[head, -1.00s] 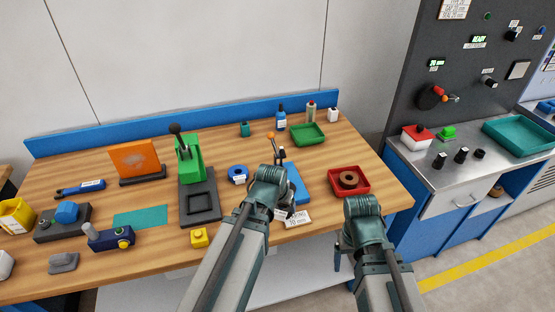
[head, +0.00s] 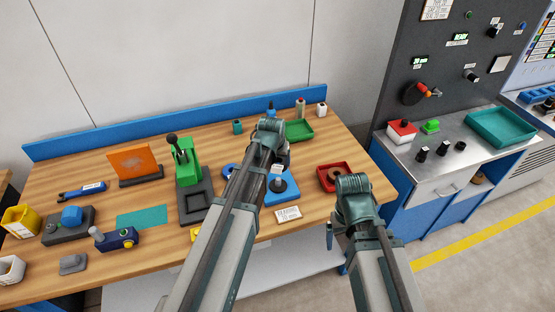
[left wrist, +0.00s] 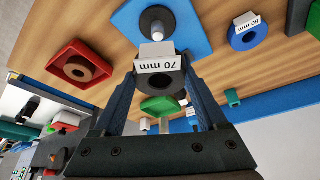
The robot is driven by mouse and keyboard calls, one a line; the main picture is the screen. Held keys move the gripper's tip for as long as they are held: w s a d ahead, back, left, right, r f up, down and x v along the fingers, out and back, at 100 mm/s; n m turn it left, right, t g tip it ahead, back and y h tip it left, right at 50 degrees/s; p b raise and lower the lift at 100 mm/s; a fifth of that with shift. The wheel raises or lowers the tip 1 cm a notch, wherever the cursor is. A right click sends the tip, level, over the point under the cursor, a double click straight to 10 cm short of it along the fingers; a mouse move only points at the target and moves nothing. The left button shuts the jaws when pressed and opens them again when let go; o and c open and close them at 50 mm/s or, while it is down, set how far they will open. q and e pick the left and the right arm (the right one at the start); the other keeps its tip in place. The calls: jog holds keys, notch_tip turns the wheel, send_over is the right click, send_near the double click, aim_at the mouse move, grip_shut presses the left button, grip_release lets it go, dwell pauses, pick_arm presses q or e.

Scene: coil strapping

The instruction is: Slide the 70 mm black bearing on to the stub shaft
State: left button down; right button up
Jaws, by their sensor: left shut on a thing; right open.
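My left gripper (left wrist: 161,80) is shut on the black bearing (left wrist: 172,83), which carries a white 70 mm label and shows its dark bore. In the head view the bearing (head: 284,160) is mostly hidden by my left arm. The stub shaft (left wrist: 157,32) rises from a dark round base on a blue plate (left wrist: 194,42). In the head view the shaft (head: 278,183) stands upright and bare, in front of the held bearing and apart from it. My right gripper (head: 331,236) is open and low by the table's front edge, away from these things.
A blue 60 mm bearing (left wrist: 246,36) lies beside the plate. A red tray (head: 322,181) holding a brown ring stands right of it. A white card (head: 288,213) lies in front. A green press (head: 187,168) stands left; a green tray (head: 300,130) and bottles are behind.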

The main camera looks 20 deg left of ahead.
pick_arm(q)
jog(key=b, duration=0.6)
send_over(278, 180)
jog(key=shift+s+f, duration=0.15)
jog(key=shift+f, duration=1.3)
jog(key=shift+s+f, duration=0.1)
jog(key=shift+f, duration=1.3)
jog(key=shift+f+b, duration=2.2)
jog(key=shift+f, duration=0.25)
grip_release()
jog(key=shift+r, duration=0.15)
jog(key=shift+r+p, duration=0.15)
jog(key=shift+p, duration=0.15)
jog(key=p+v, duration=1.2)
jog(key=v, duration=0.1)
jog(key=shift+r, duration=0.25)
jog(key=shift+f, duration=0.15)
